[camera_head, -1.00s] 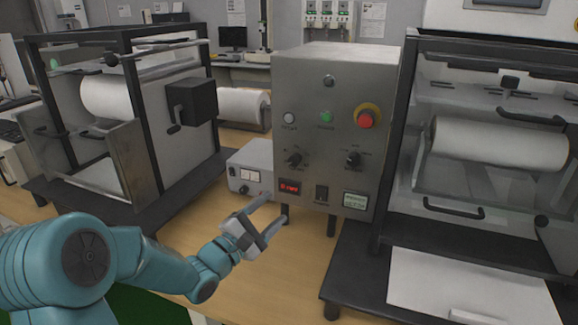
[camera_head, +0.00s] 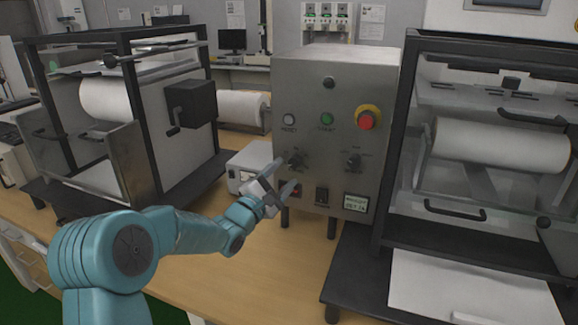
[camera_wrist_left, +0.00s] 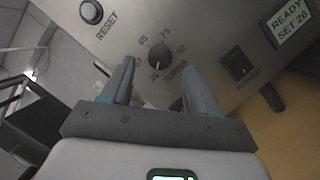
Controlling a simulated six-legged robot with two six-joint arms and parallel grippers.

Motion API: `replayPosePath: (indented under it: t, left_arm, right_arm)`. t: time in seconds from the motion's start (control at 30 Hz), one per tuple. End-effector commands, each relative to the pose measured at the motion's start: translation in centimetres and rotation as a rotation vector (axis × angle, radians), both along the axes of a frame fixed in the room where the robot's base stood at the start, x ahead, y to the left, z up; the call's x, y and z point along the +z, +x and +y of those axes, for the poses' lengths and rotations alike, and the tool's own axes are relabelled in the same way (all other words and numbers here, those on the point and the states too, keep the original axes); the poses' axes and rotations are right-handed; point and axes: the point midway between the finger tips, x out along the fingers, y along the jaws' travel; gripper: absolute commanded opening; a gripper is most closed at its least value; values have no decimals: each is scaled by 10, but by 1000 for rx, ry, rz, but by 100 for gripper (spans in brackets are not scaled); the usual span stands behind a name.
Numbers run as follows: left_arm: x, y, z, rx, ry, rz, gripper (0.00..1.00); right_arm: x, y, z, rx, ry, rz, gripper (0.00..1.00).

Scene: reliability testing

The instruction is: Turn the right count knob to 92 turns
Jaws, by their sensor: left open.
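The steel control box (camera_head: 318,75) stands on the bench in the head view. Its right knob (camera_head: 353,162), black with a scale around it, is clear of my gripper and is not seen in the left wrist view. The left knob (camera_head: 295,160) sits below the reset button and also shows in the left wrist view (camera_wrist_left: 159,58). My left gripper (camera_head: 287,172) is open and empty, close to the panel by the left knob. In the left wrist view its fingers (camera_wrist_left: 157,66) appear on either side of that knob; contact is unclear. My right gripper is not visible.
A small screen (camera_wrist_left: 290,22) reads "READY SET 26". A red stop button (camera_head: 366,118), a green start button (camera_head: 327,118) and a black switch (camera_head: 321,196) are on the panel. Roller machines stand on both sides. The bench (camera_head: 270,260) in front is clear.

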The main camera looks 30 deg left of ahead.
Motion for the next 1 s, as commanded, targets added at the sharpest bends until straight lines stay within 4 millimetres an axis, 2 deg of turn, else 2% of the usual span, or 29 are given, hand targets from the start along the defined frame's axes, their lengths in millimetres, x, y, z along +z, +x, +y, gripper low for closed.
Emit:
replayPosePath:
  t: [0.1,0.2,0.57,0.73,0.77,1.0]
  left_arm:
    - [5,20,1,-1,-1,-1,60]
    - [7,30,1,0,-1,0,60]
    - [7,36,2,1,-1,1,60]
    - [7,35,1,1,-1,1,8]
    - [7,35,1,1,-1,1,4]
    - [7,35,1,0,13,4,4]
  right_arm:
    - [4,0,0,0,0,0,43]
    - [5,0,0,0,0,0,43]
    - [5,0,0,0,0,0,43]
    - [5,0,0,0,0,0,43]
    - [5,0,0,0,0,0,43]
    - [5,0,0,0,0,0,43]
